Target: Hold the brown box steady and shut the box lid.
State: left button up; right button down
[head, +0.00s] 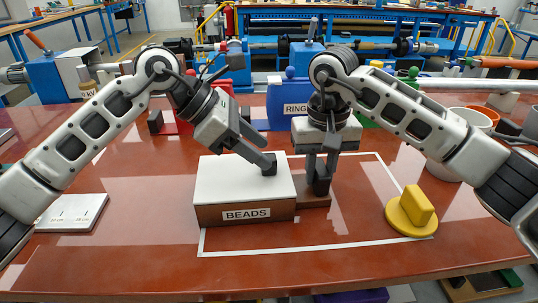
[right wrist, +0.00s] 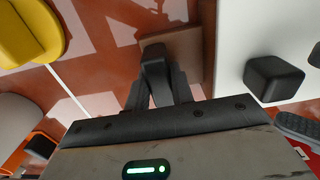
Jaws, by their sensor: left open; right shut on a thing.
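The brown box (head: 213,216), labelled BEADS, stands on the red-brown table inside a white outline. Its white lid (head: 228,178) lies flat over the top with no gap visible at the front; it also shows in the right wrist view (right wrist: 232,60). My left gripper (head: 268,166) is open, fingertips down at the lid's right part; I cannot tell whether they press on it. My right gripper (head: 320,182) points down beside the box's right side, shut on the brown low part that sticks out there (right wrist: 190,48). Its fingers hide the gripped spot.
A yellow knob-shaped piece (head: 411,212) stands right of the box on the outline. A blue bin labelled RINGS (head: 283,105) and a red bin stand behind. A white plate (head: 72,212) lies at left, and pale cups at right. The table front is clear.

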pick_arm(q)
jog(key=v, duration=0.8)
pick_arm(e)
jog(key=c, duration=1.1)
grip_release()
